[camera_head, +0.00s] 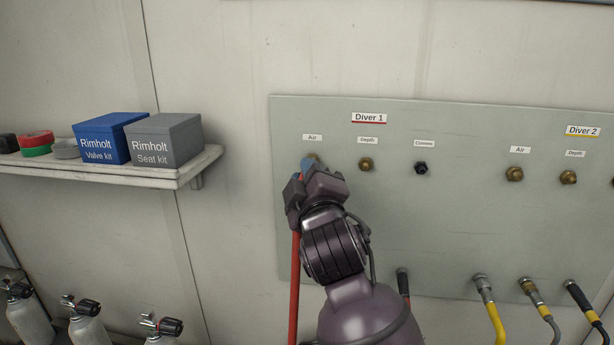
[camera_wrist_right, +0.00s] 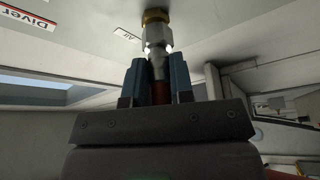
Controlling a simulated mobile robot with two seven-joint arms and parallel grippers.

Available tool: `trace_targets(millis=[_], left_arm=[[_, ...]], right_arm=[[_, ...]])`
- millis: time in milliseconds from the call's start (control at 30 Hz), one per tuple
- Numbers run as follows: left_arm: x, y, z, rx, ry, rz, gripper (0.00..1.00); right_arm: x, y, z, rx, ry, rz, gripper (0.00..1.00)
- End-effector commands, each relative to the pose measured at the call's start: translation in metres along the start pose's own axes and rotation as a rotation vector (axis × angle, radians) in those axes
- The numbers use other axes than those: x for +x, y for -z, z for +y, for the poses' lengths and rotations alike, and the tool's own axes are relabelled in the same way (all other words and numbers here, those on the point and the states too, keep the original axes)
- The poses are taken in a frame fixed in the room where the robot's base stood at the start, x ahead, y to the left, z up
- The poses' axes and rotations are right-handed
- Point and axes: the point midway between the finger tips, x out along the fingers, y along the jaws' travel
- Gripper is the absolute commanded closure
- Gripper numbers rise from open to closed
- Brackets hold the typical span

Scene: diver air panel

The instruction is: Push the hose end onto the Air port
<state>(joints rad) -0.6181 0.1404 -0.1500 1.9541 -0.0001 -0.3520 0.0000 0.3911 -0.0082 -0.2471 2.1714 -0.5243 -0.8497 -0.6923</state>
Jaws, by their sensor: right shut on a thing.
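The Air port (camera_head: 314,156) under the Diver 1 label is a brass fitting on the grey-green panel, mostly hidden behind my right gripper (camera_head: 304,168) in the head view. In the right wrist view my right gripper (camera_wrist_right: 159,68) has its blue fingers shut on the hose end (camera_wrist_right: 157,42), a silvery metal fitting on the red hose (camera_head: 294,285). The hose end points at the brass port (camera_wrist_right: 156,15) and lines up with it. They look to be in contact, but I cannot tell how far it is pushed on. My left gripper is not in view.
The panel (camera_head: 460,230) also carries Depth (camera_head: 366,164) and Comms (camera_head: 421,168) ports, and Diver 2 ports (camera_head: 515,174) to the right. Several hose ends sit along its lower edge. A shelf (camera_head: 160,174) with blue and grey boxes is at the left; cylinders stand below.

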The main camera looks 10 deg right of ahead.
Motion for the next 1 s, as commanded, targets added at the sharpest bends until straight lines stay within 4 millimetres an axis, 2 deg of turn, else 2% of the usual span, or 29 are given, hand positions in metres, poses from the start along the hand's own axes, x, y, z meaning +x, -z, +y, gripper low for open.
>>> trace_targets(millis=[333,367,500,567,867,1000], left_arm=[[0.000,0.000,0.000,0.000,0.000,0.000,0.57],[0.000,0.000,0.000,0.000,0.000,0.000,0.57],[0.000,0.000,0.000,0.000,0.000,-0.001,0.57],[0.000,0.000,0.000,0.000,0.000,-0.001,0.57],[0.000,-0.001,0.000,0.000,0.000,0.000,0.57],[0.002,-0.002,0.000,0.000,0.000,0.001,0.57]], right_arm=[[0.003,-0.002,0.003,-0.002,-0.007,-0.002,1.00],[0.003,-0.002,0.003,-0.002,-0.007,-0.002,0.77],[0.003,-0.002,0.002,-0.002,-0.006,-0.003,0.55],[0.003,-0.002,0.002,-0.002,-0.005,-0.003,0.48],[0.001,-0.003,0.001,-0.002,-0.002,-0.005,0.48],[-0.011,-0.002,0.001,-0.002,-0.004,-0.003,0.48]])
